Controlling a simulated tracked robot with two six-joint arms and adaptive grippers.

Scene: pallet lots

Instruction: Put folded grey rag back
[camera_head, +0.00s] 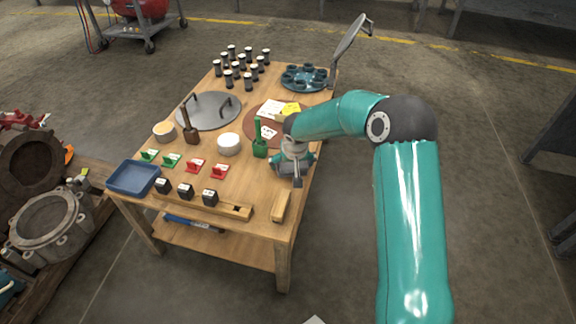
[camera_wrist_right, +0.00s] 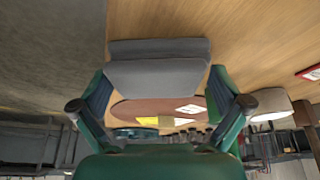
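The folded grey rag (camera_wrist_right: 158,72) fills the space between the fingertips of my right gripper (camera_wrist_right: 158,80) in the right wrist view. Both fingers meet its opposite ends, with no gap visible. In the head view my right gripper (camera_head: 298,172) is low over the right edge of the wooden table, and the rag (camera_head: 283,168) shows as a small grey patch there, partly hidden by it. I cannot tell whether the rag touches the tabletop. My left gripper is not in view.
A round brown mat (camera_head: 256,136) with cards lies behind the gripper. A wooden block (camera_head: 282,206) lies nearer the front. A blue tray (camera_head: 133,178) sits front left. Black-bodied cylinders stand at the back.

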